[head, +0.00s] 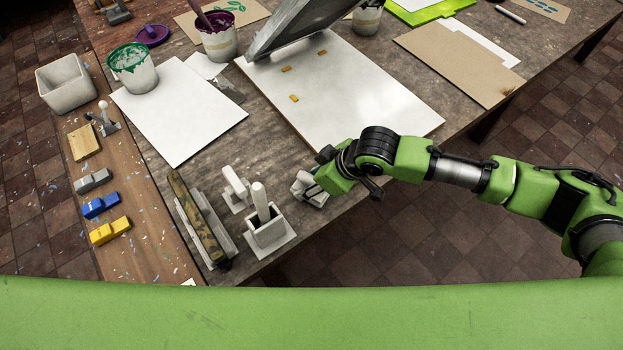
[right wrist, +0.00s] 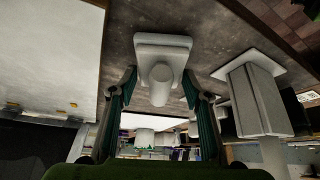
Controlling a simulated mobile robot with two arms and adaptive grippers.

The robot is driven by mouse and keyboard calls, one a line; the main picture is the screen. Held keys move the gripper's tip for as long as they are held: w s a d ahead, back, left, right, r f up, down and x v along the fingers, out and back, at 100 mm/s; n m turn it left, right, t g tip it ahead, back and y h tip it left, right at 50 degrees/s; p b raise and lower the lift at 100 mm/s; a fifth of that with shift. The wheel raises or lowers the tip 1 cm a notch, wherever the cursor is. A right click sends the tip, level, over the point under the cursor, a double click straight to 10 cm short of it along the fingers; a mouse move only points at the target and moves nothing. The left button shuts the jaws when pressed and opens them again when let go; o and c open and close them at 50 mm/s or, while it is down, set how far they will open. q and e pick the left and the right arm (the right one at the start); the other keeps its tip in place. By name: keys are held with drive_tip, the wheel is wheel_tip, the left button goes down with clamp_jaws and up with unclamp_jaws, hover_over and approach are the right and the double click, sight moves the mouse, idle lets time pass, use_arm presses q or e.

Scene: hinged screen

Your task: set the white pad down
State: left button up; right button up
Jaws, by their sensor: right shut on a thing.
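The white pad (head: 308,190) is a pale block with a rounded handle, near the table's front edge in the head view. My right gripper (head: 322,176) reaches over it from the right. In the right wrist view the pad's handle (right wrist: 161,82) is between the two fingers of my right gripper (right wrist: 160,86), with the flat block (right wrist: 162,44) beyond. The gripper is shut on the pad. I cannot tell whether the pad touches the table or hangs just above it. My left gripper is not in view.
A white holder with an upright handle (head: 266,228) and another pale handled tool (head: 236,190) stand just left of the pad. A white board (head: 350,100) under a raised hinged screen (head: 292,28) lies behind. Bare tabletop (head: 262,150) shows between the boards.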

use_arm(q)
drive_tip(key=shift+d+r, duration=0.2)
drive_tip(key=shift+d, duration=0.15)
use_arm(e)
drive_tip(key=shift+f, duration=0.3)
drive_tip(key=o, duration=1.1)
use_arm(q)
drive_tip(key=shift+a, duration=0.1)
use_arm(e)
drive_tip(key=shift+d+r, duration=0.2)
drive_tip(key=shift+r, duration=0.2)
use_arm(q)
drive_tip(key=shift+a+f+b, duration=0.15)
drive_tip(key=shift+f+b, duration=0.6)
use_arm(e)
drive_tip(key=v, duration=1.1)
drive_tip(key=shift+s, duration=0.15)
